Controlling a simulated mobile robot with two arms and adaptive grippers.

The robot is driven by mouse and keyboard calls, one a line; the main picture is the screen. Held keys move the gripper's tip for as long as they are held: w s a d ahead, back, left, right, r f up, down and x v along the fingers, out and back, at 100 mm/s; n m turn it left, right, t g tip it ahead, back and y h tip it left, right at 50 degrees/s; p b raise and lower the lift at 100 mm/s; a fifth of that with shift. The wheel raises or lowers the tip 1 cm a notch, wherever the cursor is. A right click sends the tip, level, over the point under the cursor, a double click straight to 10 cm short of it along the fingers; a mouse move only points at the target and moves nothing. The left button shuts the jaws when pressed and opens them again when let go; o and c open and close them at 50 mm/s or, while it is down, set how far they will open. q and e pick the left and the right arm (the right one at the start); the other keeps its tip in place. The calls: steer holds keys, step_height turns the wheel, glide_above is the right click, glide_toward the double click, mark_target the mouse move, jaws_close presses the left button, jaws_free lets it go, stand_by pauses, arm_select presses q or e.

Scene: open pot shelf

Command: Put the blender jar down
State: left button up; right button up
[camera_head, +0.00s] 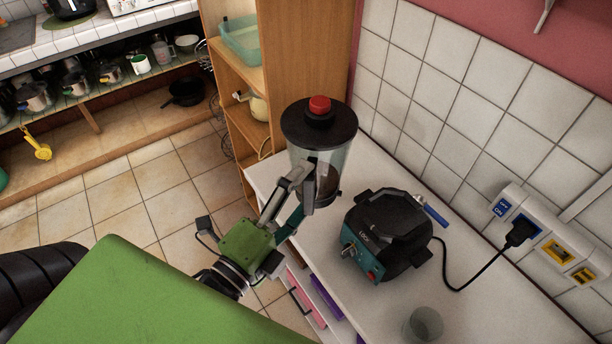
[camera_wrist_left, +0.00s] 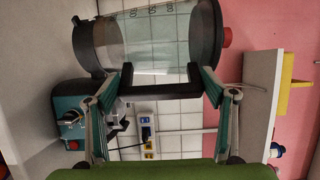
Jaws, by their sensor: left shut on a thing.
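The blender jar (camera_head: 336,160) is clear, with a black lid and a red cap, and stands about upright at the back left of the white counter in the head view. It also shows lying across the top of the left wrist view (camera_wrist_left: 160,45). My left gripper (camera_head: 306,186) is shut on the jar's black handle, which shows between the fingers in the wrist view (camera_wrist_left: 162,84). The jar's bottom is partly hidden, so I cannot tell whether it touches the counter. The blender base (camera_head: 388,236), black and teal, stands apart to its right. My right gripper is out of view.
A clear glass (camera_head: 423,325) stands at the counter's front. A black cord runs from the base to a wall socket (camera_head: 540,236). A wooden shelf (camera_head: 305,60) rises behind the jar. The white counter (camera_head: 490,290) has free room right of the base.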

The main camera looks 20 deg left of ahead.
arm_select(q)
steer(key=w+a+f+b, duration=0.1)
steer(key=w+b, duration=0.1)
steer(key=w+f+b, duration=0.1)
steer(key=w+b, duration=0.2)
steer(key=w+a+f+b, duration=0.1)
steer(key=w+f+b, duration=0.1)
steer(key=b, duration=0.1)
steer(key=shift+w+a, duration=0.25)
steer(key=shift+a, duration=0.1)
steer(key=w+f, duration=0.2)
steer(key=w+a+f, duration=0.1)
steer(key=f, duration=0.1)
steer(key=shift+w+a+p, duration=0.15)
steer(key=shift+w+p, duration=0.25)
steer(key=shift+w+a+f, duration=0.1)
steer(key=shift+w+f, duration=0.2)
steer(key=shift+f, duration=0.05)
step_height(320, 180, down, 3)
steer(key=shift+w+p, duration=0.1)
steer(key=shift+p, duration=0.2)
steer(key=shift+f, duration=0.25)
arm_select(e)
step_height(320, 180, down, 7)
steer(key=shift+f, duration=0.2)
arm_select(q)
steer(key=shift+f, duration=0.1)
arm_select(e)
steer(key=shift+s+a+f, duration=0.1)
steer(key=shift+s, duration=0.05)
